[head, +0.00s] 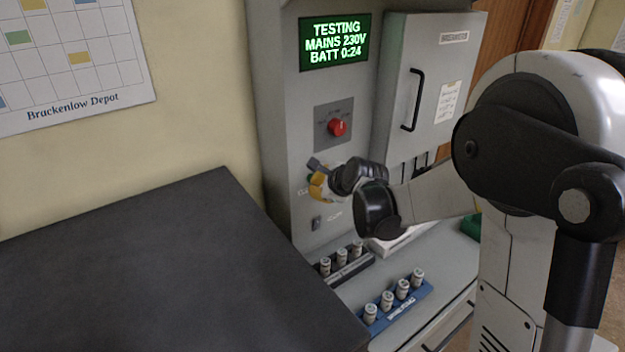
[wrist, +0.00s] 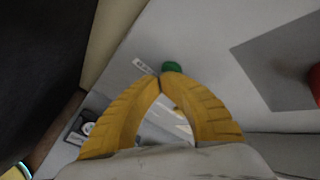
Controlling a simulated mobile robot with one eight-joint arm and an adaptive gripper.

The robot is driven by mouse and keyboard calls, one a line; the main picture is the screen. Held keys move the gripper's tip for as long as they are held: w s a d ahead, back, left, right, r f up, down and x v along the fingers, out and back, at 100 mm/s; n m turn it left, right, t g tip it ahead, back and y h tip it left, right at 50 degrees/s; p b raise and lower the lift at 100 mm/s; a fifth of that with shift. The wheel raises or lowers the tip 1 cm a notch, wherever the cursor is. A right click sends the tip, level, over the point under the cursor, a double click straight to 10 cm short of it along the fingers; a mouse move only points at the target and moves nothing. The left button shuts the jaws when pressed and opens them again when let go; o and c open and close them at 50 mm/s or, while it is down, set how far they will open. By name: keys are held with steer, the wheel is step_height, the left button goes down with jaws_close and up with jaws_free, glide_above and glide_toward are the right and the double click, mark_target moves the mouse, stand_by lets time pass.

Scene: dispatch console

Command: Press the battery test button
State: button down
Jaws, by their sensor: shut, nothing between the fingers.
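The grey console panel (head: 285,120) carries a lit display (head: 334,41) reading "TESTING MAINS 230V BATT 0:24". My gripper (head: 317,186) is at the panel face below the red rotary knob (head: 338,127). In the wrist view its yellow fingers (wrist: 160,77) are shut at the tips with nothing between them. A green button (wrist: 172,67) shows just beyond the fingertips, partly covered by them. I cannot tell exactly whether the tips touch or press it. A small label (wrist: 144,66), too blurred to read, is beside it. In the head view my gripper mostly hides this spot.
A cabinet door (head: 432,90) with a black handle (head: 413,100) is right of the panel. A small switch (head: 317,222) is below my gripper. A blue rack (head: 398,312) and a dark rack (head: 348,270) hold small cylinders on the shelf. A dark desktop (head: 150,270) fills the left.

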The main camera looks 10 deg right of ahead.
steer(key=shift+s, duration=0.15)
steer(key=shift+s+d, duration=0.25)
steer(key=shift+s, duration=0.4)
steer(key=s, duration=0.1)
steer(key=s+d, duration=0.1)
steer(key=s, duration=0.1)
steer(key=s+d, duration=0.1)
steer(key=shift+s, duration=0.3)
stand_by(6.0)
step_height(320, 180, up, 8)
steer(key=p, duration=0.5)
steer(key=shift+p, duration=0.3)
